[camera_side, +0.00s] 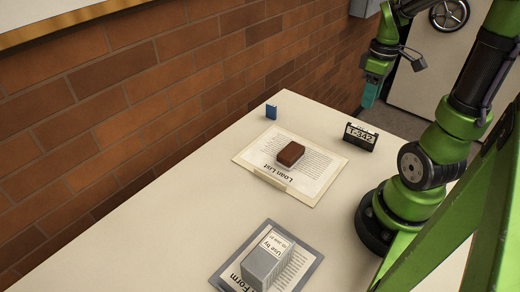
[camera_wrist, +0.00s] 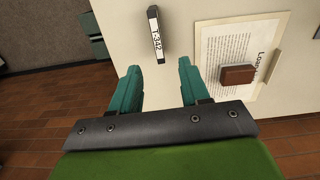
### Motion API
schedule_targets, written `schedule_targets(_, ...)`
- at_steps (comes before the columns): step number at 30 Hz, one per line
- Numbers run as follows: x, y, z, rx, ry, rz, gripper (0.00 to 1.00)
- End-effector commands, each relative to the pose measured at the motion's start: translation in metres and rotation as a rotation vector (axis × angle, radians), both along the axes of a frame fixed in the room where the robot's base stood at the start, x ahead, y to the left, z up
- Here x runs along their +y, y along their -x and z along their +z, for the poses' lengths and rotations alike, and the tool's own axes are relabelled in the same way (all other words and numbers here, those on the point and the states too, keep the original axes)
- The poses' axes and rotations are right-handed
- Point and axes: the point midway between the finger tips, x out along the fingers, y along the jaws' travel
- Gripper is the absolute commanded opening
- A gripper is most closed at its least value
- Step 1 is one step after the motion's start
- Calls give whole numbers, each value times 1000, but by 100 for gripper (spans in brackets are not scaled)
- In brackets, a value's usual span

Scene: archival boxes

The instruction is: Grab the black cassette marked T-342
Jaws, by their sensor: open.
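The black cassette (camera_side: 360,136) with a white label reading T-342 stands upright near the back right of the table, next to the Loan List sheet. In the wrist view the cassette (camera_wrist: 156,36) shows above the fingers, between them in width and slightly left of centre. My gripper (camera_side: 366,106) is beyond and above the cassette in the side view, apart from it. In the wrist view my gripper (camera_wrist: 160,75) has its two teal fingers spread, with nothing between them.
A brown block (camera_side: 290,153) rests on the Loan List board (camera_side: 315,190). A small blue object (camera_side: 271,112) stands near the table's back edge. A grey box (camera_side: 264,262) sits on a form at the front. The table around the cassette is bare; a brick wall runs along the left.

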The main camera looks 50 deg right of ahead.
Motion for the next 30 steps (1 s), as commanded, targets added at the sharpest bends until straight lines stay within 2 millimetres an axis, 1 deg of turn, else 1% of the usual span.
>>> schedule_targets(1, 1, 1, -12, 5, -6, -1, 46)
schedule_targets(3, 1, 1, -28, 5, -6, -2, 46)
schedule_targets(6, 1, 1, -51, 5, -6, -2, 46)
schedule_targets(10, 1, 1, -75, 4, -6, -3, 46)
schedule_targets(13, 1, 0, -87, 1, -4, -3, 46)
schedule_targets(19, 0, 1, -100, 0, -2, -4, 46)
schedule_targets(27, -5, 4, -138, 2, -4, -3, 46)
schedule_targets(30, -5, 4, -145, 0, -1, -2, 46)
